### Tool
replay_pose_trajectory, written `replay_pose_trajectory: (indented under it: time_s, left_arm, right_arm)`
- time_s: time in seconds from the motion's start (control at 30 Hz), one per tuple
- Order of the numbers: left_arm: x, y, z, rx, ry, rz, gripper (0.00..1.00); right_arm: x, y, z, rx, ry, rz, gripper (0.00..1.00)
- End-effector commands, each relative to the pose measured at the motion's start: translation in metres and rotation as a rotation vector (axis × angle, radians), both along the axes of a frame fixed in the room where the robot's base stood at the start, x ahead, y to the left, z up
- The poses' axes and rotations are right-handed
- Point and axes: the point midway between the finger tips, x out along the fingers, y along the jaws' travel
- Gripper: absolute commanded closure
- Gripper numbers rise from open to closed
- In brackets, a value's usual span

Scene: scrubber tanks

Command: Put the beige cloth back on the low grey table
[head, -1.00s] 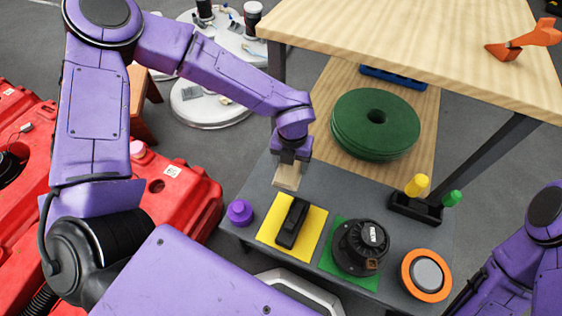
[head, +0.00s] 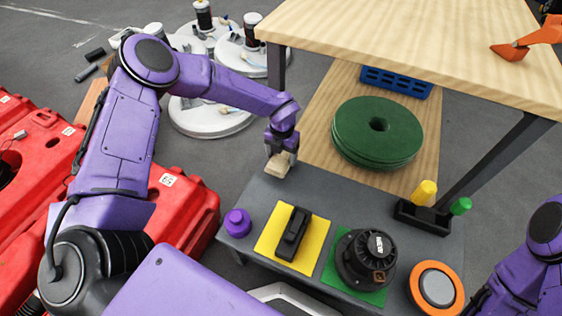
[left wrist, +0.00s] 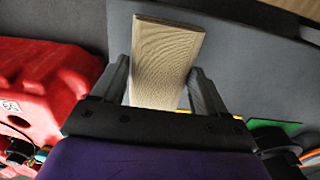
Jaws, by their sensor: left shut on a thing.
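The beige cloth (head: 279,164) is a small, pale, flat block-like piece in the head view. My left gripper (head: 281,148) is shut on it and holds it by the far left edge of the low grey table (head: 335,201). In the left wrist view the cloth (left wrist: 165,60) stands out between the two fingers (left wrist: 160,90), with grey surface behind it. I cannot tell whether the cloth touches the table. My right arm shows at the right edge of the head view, but its gripper is out of view.
On the grey table are a purple knob (head: 237,222), a yellow mat (head: 268,245) with a black block, a black round device (head: 366,259), an orange ring (head: 436,288) and a black holder (head: 422,217). A wooden table (head: 420,45) stands above a green disc (head: 377,132). Red tanks (head: 183,198) stand left.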

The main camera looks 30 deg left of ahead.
Motion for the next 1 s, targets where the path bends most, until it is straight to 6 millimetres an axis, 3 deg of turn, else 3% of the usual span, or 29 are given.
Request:
replay_pose_trajectory:
  time_s: [0.2,0.53,0.57,0.6,0.63,0.9,1.0]
  left_arm:
    - [0.002,0.002,-0.036,0.001,0.002,-0.001,0.51]
    - [0.002,0.002,-0.039,0.0,0.001,0.0,0.51]
    - [0.002,0.002,-0.038,0.0,0.001,0.0,0.2]
    - [0.002,0.002,-0.037,0.0,0.001,0.0,0.07]
    - [0.002,0.002,-0.037,0.0,0.001,0.0,0.01]
    - [0.002,0.002,-0.036,0.0,0.001,0.0,0.01]
    - [0.003,0.002,-0.026,-0.001,-0.001,0.0,0.01]
  right_arm:
    - [0.0,0.0,-0.017,0.0,0.0,0.0,0.57]
    - [0.0,0.0,-0.017,0.0,0.0,0.0,0.57]
    - [0.0,0.0,-0.017,0.0,0.0,0.0,0.57]
    - [0.0,0.0,-0.016,0.0,0.0,0.0,0.57]
    - [0.0,0.0,-0.016,0.0,0.0,0.0,0.57]
    - [0.0,0.0,-0.015,0.0,0.0,0.0,0.57]
    - [0.0,0.0,-0.01,0.0,0.0,0.0,0.57]
